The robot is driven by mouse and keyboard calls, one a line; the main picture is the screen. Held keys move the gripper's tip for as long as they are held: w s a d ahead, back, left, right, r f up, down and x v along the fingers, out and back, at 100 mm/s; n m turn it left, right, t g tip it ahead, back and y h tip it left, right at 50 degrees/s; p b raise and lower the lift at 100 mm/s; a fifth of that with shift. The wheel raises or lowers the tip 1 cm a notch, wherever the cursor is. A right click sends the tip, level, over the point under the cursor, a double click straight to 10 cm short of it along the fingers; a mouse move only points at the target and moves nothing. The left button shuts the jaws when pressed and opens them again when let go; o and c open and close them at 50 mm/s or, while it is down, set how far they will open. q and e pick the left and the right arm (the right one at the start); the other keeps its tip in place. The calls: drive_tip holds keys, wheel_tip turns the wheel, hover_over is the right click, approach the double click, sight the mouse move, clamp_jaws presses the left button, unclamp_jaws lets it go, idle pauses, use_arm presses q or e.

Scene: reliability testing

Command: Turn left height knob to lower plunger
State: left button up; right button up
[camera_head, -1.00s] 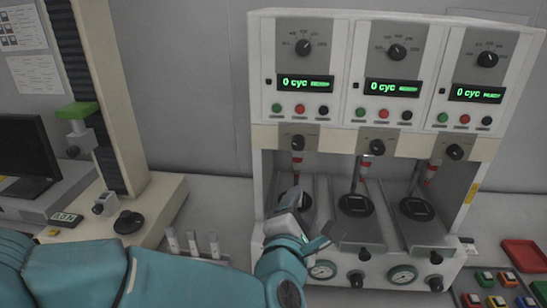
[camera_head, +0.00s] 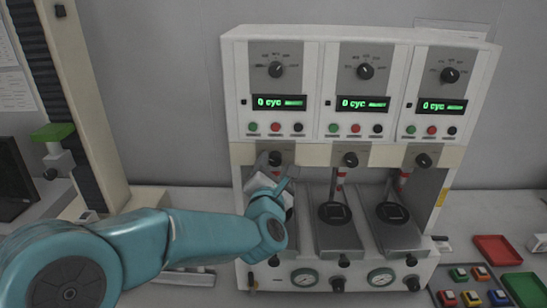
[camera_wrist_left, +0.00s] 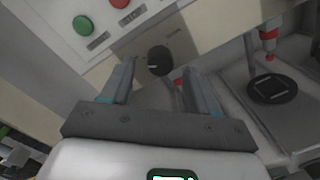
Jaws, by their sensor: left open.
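The left height knob (camera_head: 275,159) is a small black knob on the grey plate below the left display of the three-station tester. In the left wrist view this knob (camera_wrist_left: 158,60) sits between my fingertips, toward their far end. My left gripper (camera_head: 274,171) is open just below and in front of the knob; a finger stands on either side of it in the wrist view. I cannot tell whether they touch it. The left plunger is mostly hidden behind my gripper; a bit of red (camera_wrist_left: 178,83) shows beside the right finger. My right gripper is out of view.
The middle knob (camera_head: 351,160) and right knob (camera_head: 423,160) are to the right. The middle plunger (camera_wrist_left: 268,38) hangs over its plate. A tall column stand (camera_head: 95,110) is at left. A red tray (camera_head: 497,249) and a coloured button panel (camera_head: 470,285) lie at right.

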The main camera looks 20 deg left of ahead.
use_arm(q)
drive_tip(key=shift+x, duration=1)
drive_tip(key=shift+s, duration=0.1)
drive_tip(key=c, duration=1)
drive_tip(key=shift+c, duration=0.2)
